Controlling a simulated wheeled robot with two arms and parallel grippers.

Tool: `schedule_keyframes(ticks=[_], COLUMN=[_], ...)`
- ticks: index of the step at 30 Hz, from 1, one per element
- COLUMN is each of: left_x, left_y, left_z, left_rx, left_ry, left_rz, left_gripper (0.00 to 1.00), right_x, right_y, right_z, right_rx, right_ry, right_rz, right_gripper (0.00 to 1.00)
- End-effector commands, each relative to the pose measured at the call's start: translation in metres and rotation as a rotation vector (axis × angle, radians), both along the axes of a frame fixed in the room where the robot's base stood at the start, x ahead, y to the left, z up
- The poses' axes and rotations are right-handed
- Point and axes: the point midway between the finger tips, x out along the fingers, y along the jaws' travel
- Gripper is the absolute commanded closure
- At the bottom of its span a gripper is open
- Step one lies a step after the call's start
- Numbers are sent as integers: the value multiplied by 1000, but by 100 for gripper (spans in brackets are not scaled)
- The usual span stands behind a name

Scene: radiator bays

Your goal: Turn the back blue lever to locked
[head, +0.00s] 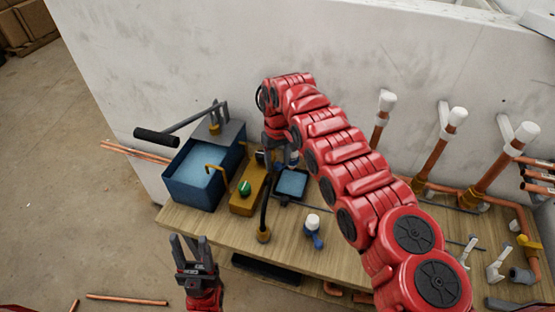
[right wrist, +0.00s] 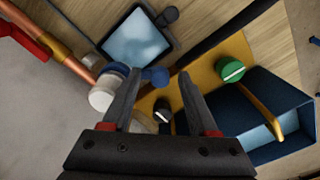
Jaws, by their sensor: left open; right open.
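The back blue lever (head: 293,164) stands at the bench's rear, partly hidden by my right arm. In the right wrist view its blue handle (right wrist: 156,77) points right from a body with a white cap (right wrist: 103,95). My right gripper (head: 276,158) is open above it, also seen in the right wrist view (right wrist: 158,84). The handle lies between its fingertips in that picture; I cannot tell whether they touch it. A front blue lever (head: 313,239) with a white cap is nearer the bench edge. My left gripper (head: 189,240) is open and empty, left of the bench front.
A blue tank (head: 197,190) stands at the bench's left end, beside a yellow block (head: 242,204) with a green knob (head: 245,187). A dark-framed tray (head: 291,184) is close to the back lever. Copper pipes (head: 490,170) rise at right. A white wall is behind.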

Motion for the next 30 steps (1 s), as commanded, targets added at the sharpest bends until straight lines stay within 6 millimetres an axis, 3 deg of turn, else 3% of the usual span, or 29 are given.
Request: schedule_keyframes(ticks=[5,15,30], left_x=[0,0,0], left_y=[0,0,0], left_z=[0,0,0], left_rx=[0,0,0], left_ry=[0,0,0], left_rz=[0,0,0], left_gripper=[50,50,50], right_x=[0,0,0], right_y=[0,0,0], right_z=[0,0,1], right_rx=[0,0,0], right_ry=[-1,-1,-1], right_rz=[1,1,1], right_gripper=[40,100,100])
